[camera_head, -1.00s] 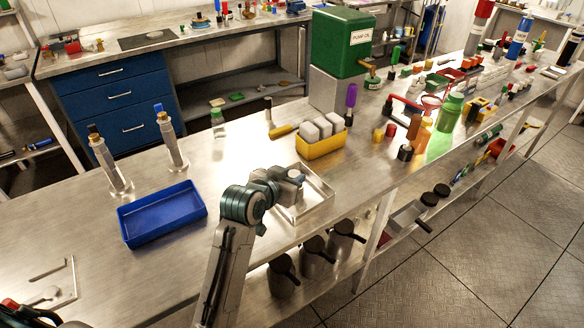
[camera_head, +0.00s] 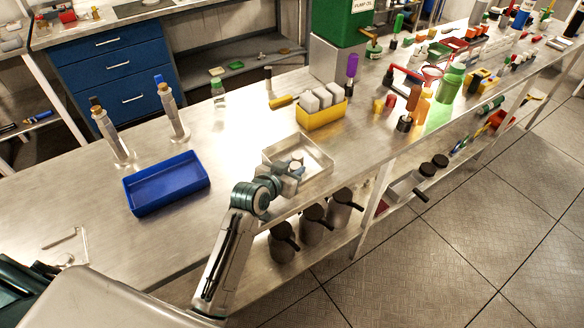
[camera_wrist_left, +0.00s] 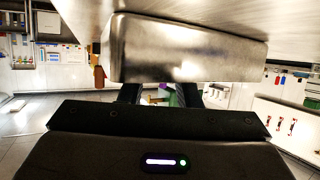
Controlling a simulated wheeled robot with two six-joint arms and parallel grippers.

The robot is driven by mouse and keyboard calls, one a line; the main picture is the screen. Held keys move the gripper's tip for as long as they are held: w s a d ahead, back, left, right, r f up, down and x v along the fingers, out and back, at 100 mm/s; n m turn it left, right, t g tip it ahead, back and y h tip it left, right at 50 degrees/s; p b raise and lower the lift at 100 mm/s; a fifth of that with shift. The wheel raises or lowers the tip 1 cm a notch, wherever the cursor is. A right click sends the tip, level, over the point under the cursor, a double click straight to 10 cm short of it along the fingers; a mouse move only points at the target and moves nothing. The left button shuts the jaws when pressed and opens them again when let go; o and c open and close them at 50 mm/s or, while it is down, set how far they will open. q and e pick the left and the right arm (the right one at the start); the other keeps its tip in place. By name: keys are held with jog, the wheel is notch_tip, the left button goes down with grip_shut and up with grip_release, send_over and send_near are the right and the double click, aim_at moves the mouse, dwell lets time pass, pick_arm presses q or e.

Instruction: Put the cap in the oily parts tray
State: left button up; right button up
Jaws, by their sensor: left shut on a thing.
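My left gripper (camera_head: 292,167) is over the front left part of a shallow steel tray (camera_head: 325,165) near the bench's front edge. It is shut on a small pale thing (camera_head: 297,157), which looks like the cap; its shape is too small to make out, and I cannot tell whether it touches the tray. In the left wrist view a worn steel surface (camera_wrist_left: 185,50) fills the upper middle and hides the fingertips of the left gripper. An empty blue tray (camera_head: 166,183) lies to the left on the bench. My right gripper is out of view.
Two upright metal cylinders (camera_head: 172,112) stand behind the blue tray. A yellow bin (camera_head: 320,117) with white blocks stands behind the steel tray. Dark-handled pots (camera_head: 312,228) sit on the shelf below. The bench between the blue and steel trays is clear.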

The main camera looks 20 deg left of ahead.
pick_arm(q)
jog(key=o, duration=0.7)
jog(key=shift+f, duration=0.1)
jog(key=b+v, duration=0.1)
jog(key=v, duration=0.5)
jog(key=b+v, duration=0.1)
jog(key=v, duration=0.5)
jog(key=shift+r, duration=0.25)
